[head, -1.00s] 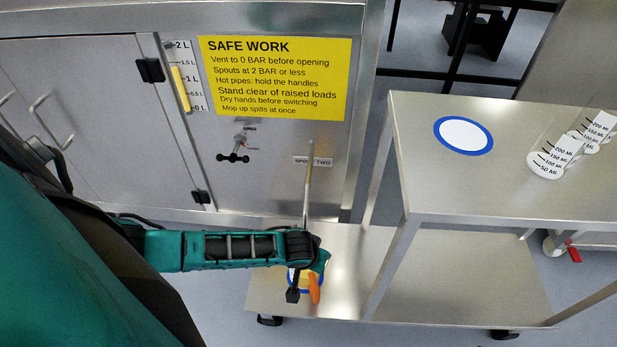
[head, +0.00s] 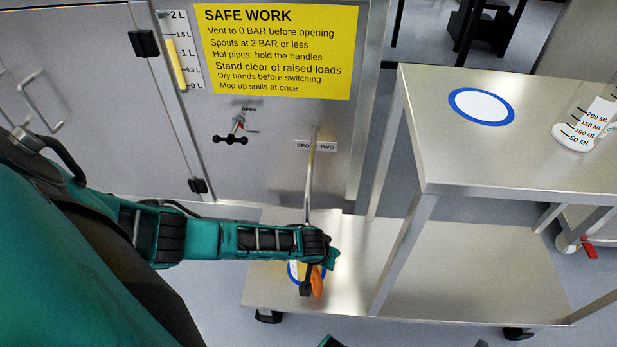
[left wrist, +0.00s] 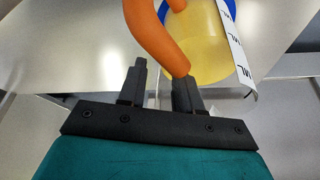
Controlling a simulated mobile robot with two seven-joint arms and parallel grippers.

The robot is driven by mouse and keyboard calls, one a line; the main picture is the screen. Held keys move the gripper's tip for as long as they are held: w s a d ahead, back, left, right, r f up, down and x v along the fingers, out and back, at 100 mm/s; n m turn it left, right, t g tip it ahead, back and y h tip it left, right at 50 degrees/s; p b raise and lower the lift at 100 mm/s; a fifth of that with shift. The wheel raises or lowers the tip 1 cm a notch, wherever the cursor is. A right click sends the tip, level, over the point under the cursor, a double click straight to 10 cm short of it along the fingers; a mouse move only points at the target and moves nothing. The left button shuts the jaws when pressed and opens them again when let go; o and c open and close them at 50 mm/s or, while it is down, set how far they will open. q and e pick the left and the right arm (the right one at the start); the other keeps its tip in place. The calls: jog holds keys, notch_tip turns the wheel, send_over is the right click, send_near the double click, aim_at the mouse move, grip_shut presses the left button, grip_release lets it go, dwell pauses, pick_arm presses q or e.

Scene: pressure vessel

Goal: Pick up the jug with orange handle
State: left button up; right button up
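The jug with the orange handle stands on the cart's lower shelf, mostly hidden by my left arm in the head view. Its orange handle (head: 317,282) shows just below my left gripper (head: 312,272). In the left wrist view the jug (left wrist: 200,45) holds something yellow and has a white scale strip. The orange handle (left wrist: 160,38) lies just ahead of my left gripper (left wrist: 160,75), crossing toward the right finger. The fingers are apart; I cannot tell whether they touch the handle. My right gripper does not show clearly.
A thin spout pipe (head: 309,185) comes down from the steel cabinet (head: 270,130) close to my left gripper. The cart's upper shelf (head: 450,150) bears a blue-ringed white disc (head: 481,106) and a clear beaker (head: 578,135). The lower shelf (head: 470,265) is clear to the right.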

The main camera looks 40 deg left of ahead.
pick_arm(q)
grip_shut()
dwell(0.3)
dwell(1.1)
